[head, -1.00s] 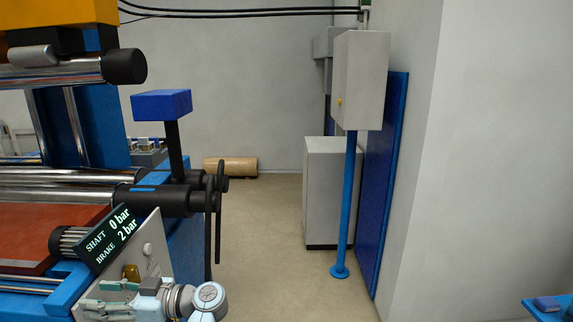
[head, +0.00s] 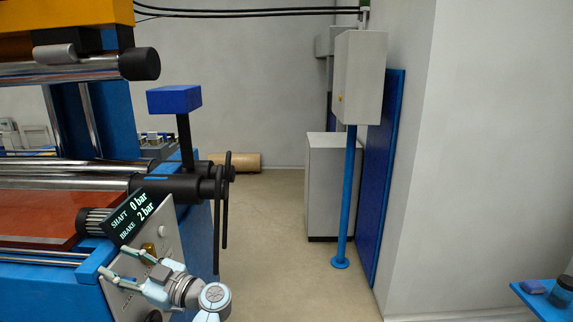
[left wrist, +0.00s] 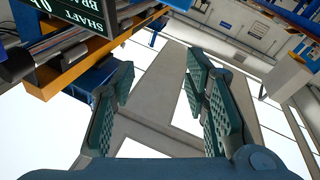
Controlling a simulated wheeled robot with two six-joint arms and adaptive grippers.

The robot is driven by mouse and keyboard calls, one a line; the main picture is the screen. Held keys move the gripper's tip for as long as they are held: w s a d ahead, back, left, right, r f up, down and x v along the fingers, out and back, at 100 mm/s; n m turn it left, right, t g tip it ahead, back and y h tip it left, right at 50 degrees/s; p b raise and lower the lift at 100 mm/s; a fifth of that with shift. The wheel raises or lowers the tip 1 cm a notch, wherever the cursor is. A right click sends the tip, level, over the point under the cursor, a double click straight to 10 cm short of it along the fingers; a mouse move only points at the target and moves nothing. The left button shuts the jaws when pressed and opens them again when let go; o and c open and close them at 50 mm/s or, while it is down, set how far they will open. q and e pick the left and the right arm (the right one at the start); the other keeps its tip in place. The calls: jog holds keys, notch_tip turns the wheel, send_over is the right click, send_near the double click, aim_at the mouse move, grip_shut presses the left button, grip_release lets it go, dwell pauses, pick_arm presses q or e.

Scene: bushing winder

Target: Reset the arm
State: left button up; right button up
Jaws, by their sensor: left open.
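My left gripper (head: 112,260) is at the lower left of the head view, in front of the machine's grey control panel (head: 172,246). Its two teal-padded fingers are apart and point up and to the left, with nothing visible between them. They also show open and empty in the left wrist view (left wrist: 160,72). The fingers overlap the panel in the picture; I cannot tell whether they touch it. The panel's display (head: 137,216) reads shaft 0 bar and brake 2 bar. A brass knob (head: 148,249) shows beside the fingers. My right gripper is not in view.
The blue winding machine fills the left, with black-ended shafts (head: 170,187) and a blue block on a post (head: 174,99). A grey cabinet (head: 322,187) and a box on a blue pole (head: 340,195) stand at the back. A blue shelf (head: 535,296) is at right. The middle floor is clear.

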pick_arm(q)
jog(key=w+d+r+m+t+h, duration=0.2)
jog(key=w+d+m+t, duration=0.4)
jog(key=t, duration=0.4)
jog(key=w+d+f+m+t+h, duration=0.4)
jog(key=d+f+m+t+h, duration=0.1)
jog(key=f+h, duration=0.35)
jog(key=s+d+f+m+g+h+p, duration=0.1)
jog(key=s+d+f+m+g+h, duration=0.15)
jog(key=f, duration=0.55)
jog(key=s+d+f+m+g+h, duration=0.1)
jog(key=s+f+h, duration=0.15)
jog(key=f, duration=0.55)
jog(key=s+d+f+m+g+h+p, duration=0.1)
jog(key=s+f+m+g+h, duration=0.15)
jog(key=f, duration=0.55)
jog(key=s+a+f+m+g+h+p, duration=0.1)
jog(key=s+f+g, duration=0.5)
jog(key=s+f, duration=1.4)
jog(key=s+a+f+g+p, duration=0.1)
jog(key=s+a+f+g, duration=0.1)
jog(key=s, duration=1.4)
jog(key=s+a+f+m+g+p, duration=0.1)
jog(key=s+a+f+g, duration=0.1)
jog(key=s, duration=1.4)
jog(key=shift+a+g, duration=0.6)
jog(key=shift+g, duration=0.5)
